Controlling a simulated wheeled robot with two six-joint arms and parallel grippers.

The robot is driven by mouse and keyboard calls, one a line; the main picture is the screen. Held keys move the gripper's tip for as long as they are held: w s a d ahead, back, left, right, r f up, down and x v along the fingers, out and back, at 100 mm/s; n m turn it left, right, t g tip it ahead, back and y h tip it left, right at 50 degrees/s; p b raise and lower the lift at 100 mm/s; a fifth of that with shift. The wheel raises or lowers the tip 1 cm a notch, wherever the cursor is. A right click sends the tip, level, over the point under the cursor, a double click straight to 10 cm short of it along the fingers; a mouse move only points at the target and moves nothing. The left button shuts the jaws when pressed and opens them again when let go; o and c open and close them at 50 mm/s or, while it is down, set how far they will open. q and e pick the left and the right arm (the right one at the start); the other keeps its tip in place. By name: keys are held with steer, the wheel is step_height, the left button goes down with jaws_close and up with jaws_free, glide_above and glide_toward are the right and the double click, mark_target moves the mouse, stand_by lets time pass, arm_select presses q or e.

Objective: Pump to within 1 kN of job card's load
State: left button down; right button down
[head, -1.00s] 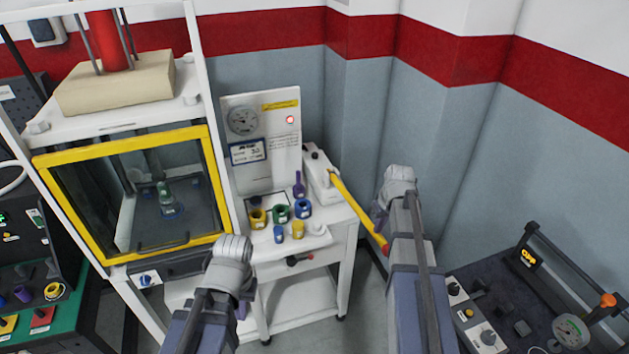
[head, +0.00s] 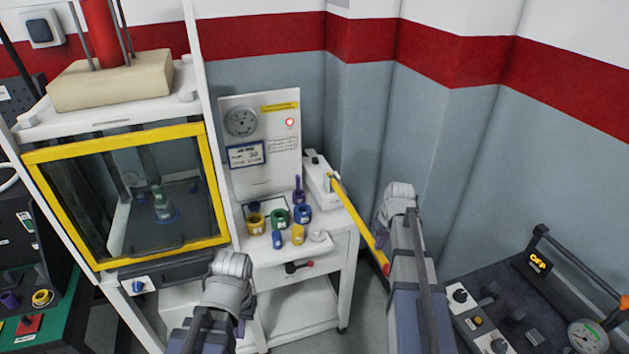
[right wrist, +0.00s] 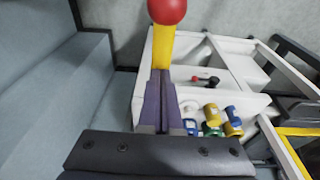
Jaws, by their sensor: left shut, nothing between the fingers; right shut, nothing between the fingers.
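The white hand pump (head: 318,180) sits on the right of the white cart. Its yellow lever (head: 355,217) slants down to the right, and its red knob (head: 386,269) is partly covered by my right arm. My right gripper (head: 398,190) is shut and empty, right of the lever. In the right wrist view the lever (right wrist: 162,48) and red knob (right wrist: 167,10) are beyond the shut fingers (right wrist: 160,100); contact cannot be told. My left gripper (head: 232,264) is shut and empty in front of the cart. The gauge (head: 241,122) and blue-edged card (head: 246,154) are on the white panel; their readings are too small.
Several coloured cups (head: 279,216) stand on the cart top. A press with a yellow-framed guard (head: 215,185) is left of the cart. A dark bench (head: 500,290) with knobs and a gauge is at lower right. A wall stands behind.

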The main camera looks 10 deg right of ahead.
steer(key=shift+s+f+b, duration=0.15)
steer(key=shift+f+b, duration=2.5)
steer(key=shift+f, duration=0.15)
steer(key=shift+r, duration=0.1)
steer(key=w+p+v, duration=0.2)
steer(key=p+v, duration=1.1)
steer(key=shift+w+a+r, duration=0.15)
steer(key=shift+w+r, duration=0.1)
steer(key=shift+w, duration=0.4)
steer(key=shift+f, duration=0.25)
steer(key=w+p+v, duration=0.2)
steer(key=p+v, duration=0.6)
glide_above(380, 251)
steer(key=s, duration=0.3)
